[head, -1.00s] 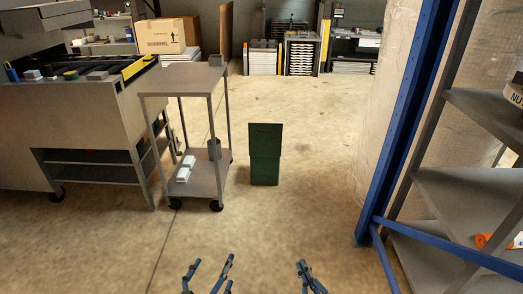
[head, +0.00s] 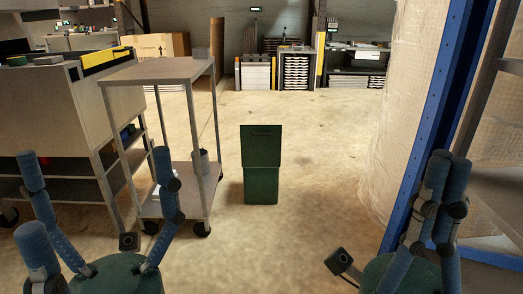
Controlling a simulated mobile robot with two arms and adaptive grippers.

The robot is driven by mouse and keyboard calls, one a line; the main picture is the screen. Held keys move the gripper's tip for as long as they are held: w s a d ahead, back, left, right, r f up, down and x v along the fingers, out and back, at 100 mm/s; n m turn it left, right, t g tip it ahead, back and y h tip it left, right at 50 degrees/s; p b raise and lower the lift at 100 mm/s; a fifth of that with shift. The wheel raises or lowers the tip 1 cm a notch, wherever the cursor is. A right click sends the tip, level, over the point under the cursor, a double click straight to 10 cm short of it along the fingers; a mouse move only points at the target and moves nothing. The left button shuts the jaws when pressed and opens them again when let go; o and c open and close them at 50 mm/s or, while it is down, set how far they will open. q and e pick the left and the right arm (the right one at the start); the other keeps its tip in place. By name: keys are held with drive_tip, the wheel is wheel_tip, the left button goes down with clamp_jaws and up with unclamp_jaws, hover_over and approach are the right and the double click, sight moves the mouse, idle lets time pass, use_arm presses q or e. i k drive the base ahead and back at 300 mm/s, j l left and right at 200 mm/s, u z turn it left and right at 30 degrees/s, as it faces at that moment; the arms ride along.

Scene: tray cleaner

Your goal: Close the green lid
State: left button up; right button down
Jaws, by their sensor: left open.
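A green bin (head: 262,186) stands upright on the floor ahead, near the middle of the head view. Its green lid (head: 261,146) stands raised at the top of the bin, its flat face toward me. My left gripper (head: 98,165) is low at the left, open and empty, its blue fingers spread wide. My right gripper (head: 449,165) is low at the right, its fingers drawn close together with nothing seen between them. Both grippers are well apart from the bin and nearer to me.
A grey cart (head: 160,72) stands just left of the bin. A grey workbench (head: 50,115) is further left. A blue rack post (head: 432,110) and a wrapped pallet load (head: 395,130) stand at the right. The floor (head: 315,145) right of the bin is clear.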

sight(260, 145)
drive_tip(key=i+j+z, duration=0.1)
drive_tip(key=i+z, duration=0.25)
drive_tip(key=i, duration=0.2)
drive_tip(key=i+j+z, duration=0.35)
drive_tip(key=i, duration=0.2)
drive_tip(key=i+j+z, duration=0.35)
drive_tip(key=i, duration=0.15)
